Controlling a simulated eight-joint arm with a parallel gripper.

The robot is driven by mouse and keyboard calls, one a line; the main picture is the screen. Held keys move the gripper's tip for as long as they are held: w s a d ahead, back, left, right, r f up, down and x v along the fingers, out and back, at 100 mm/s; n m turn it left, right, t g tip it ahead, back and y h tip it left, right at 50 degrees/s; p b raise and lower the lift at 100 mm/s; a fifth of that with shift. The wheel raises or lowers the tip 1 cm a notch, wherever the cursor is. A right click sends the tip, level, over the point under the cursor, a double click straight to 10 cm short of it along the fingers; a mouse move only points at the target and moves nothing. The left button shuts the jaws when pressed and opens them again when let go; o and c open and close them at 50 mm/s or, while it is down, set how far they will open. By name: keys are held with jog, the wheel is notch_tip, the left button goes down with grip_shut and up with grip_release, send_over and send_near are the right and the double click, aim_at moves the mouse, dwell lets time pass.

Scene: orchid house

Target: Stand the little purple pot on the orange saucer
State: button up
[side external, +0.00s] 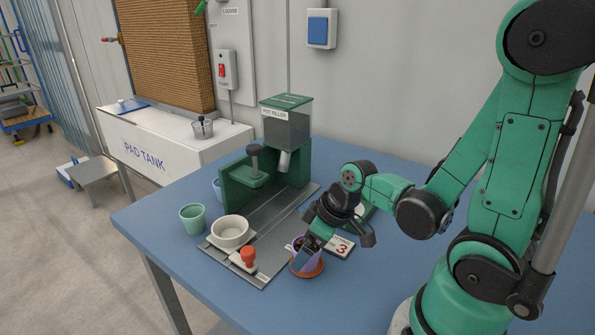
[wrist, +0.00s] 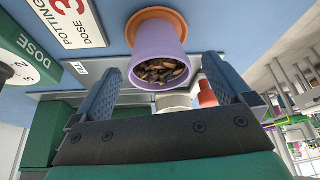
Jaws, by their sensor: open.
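The little purple pot (wrist: 158,50), filled with brown bark chips, stands on the orange saucer (wrist: 155,13) in the wrist view. In the side view the pot (side external: 297,263) is partly hidden by my gripper, and the orange saucer (side external: 318,271) shows around its base. My gripper (wrist: 162,68) is open, its two fingers to either side of the pot's rim with gaps showing. In the side view my gripper (side external: 309,248) reaches down at the pot from above and behind.
A white card with a red 3 (side external: 342,247) lies right beside the saucer. The green pot filler (side external: 286,125) rises behind. The front blue table is clear.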

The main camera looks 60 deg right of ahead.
jog(key=shift+r, duration=0.15)
jog(key=shift+a+v, duration=0.3)
jog(key=shift+v, duration=3.2)
jog(key=w+a+r+m+t+h, duration=0.1)
jog(key=w+a+r+m+t, duration=0.1)
jog(key=w+a+r, duration=0.1)
jog(key=shift+w+a+r, duration=0.3)
jog(key=shift+w+r, duration=0.1)
jog(key=shift+w, duration=0.45)
